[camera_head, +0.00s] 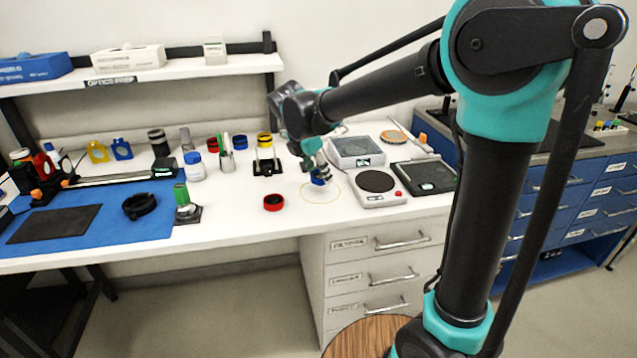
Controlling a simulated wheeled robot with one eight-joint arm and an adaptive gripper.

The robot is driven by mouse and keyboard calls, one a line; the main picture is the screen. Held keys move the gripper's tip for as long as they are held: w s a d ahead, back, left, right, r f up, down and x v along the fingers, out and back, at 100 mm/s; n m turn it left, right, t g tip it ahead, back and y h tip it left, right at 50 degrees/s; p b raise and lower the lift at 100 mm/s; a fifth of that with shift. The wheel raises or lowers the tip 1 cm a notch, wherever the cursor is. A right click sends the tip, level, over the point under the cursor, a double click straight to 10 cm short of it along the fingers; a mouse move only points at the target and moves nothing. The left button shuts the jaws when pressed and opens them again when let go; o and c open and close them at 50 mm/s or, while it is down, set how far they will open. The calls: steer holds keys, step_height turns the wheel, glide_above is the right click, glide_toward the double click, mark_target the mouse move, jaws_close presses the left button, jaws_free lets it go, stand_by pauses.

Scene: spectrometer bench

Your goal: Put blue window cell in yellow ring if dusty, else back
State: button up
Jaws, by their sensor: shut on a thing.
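My gripper (316,174) is above the white bench top, right of its middle, pointing down. It is shut on a small blue piece, which I take for the blue window cell (319,182). The fingers hide part of the cell, and it is too small to tell whether it is dusty. A thin yellow ring (321,201) is drawn on the bench under and around the cell in the picture. I cannot tell whether the cell touches the bench.
A red ring piece (273,203) lies left of the yellow ring. A balance (377,183) stands close on the right, with a dark tray (425,177) beyond it. A black holder (266,165) stands behind left. A blue mat (150,221) covers the left bench.

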mark_target(316, 177)
steer(key=shift+f, duration=1.8)
steer(key=shift+f, duration=0.15)
steer(key=o, duration=1.3)
steer(key=v, duration=1.2)
steer(key=shift+w, duration=0.1)
